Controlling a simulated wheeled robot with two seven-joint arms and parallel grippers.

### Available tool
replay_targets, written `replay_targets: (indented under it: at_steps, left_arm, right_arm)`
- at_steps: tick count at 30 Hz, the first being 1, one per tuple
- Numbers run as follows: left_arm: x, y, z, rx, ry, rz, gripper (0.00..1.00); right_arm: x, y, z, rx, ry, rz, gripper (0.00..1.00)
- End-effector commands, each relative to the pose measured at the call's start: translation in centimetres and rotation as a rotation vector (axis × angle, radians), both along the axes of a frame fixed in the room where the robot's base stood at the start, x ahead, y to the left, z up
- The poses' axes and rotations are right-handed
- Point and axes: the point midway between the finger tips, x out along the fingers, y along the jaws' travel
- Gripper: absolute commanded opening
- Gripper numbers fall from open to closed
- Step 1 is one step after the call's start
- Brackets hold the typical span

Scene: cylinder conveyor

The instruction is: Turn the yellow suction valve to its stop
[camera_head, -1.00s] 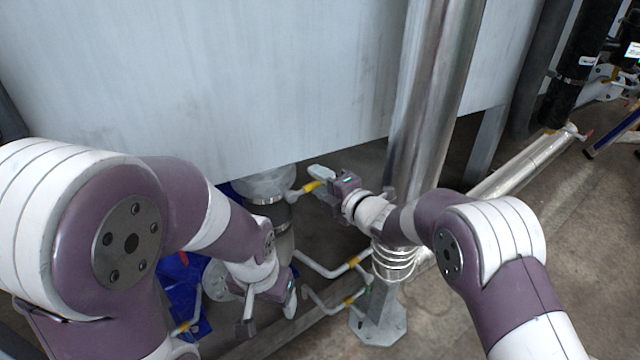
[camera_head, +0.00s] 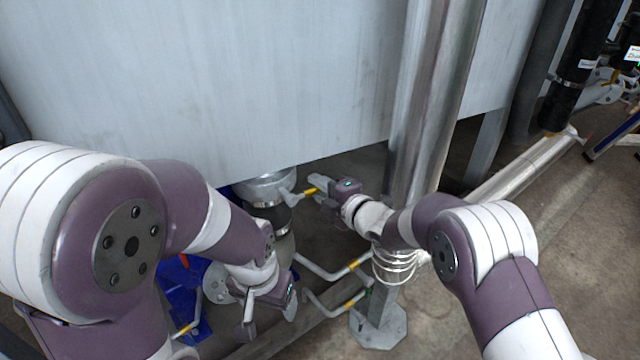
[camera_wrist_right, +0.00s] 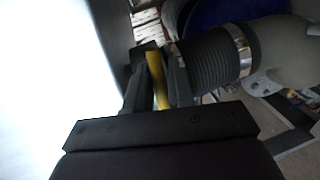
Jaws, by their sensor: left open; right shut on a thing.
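The yellow suction valve handle (camera_head: 309,191) sticks out to the right from the grey pipe fitting under the big tank. My right gripper (camera_head: 318,190) is shut on the yellow handle at its outer part. In the right wrist view the yellow handle (camera_wrist_right: 158,80) stands between the two dark fingers of the right gripper (camera_wrist_right: 158,88). My left gripper (camera_head: 270,312) is open and empty, low in front of the fitting, apart from the handle. The joint of the valve is small and partly unclear.
A pale tank wall (camera_head: 200,80) fills the upper left. A shiny vertical pipe (camera_head: 430,100) stands beside my right arm, with its footed post (camera_head: 378,328) below. Thin pipes with yellow bands (camera_head: 330,272) run below the grippers. A blue object (camera_head: 190,290) lies behind my left arm.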

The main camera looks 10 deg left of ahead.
Motion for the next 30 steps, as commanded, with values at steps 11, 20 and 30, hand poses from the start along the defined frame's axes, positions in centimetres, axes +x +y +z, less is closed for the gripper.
replay_targets:
  at_steps: [11,20,30]
  left_arm:
    - [0.0,0.0,0.8,0.000,0.000,0.000,0.74]
    - [0.0,0.0,1.1,0.000,0.000,0.000,0.74]
    - [0.0,0.0,1.3,0.000,0.000,0.000,0.74]
  right_arm:
    - [-0.6,0.4,-2.4,0.200,0.261,0.000,0.00]
    - [-1.5,1.1,-4.2,0.375,0.487,0.001,0.00]
    - [-3.0,2.2,-5.7,0.574,0.743,-0.001,0.00]
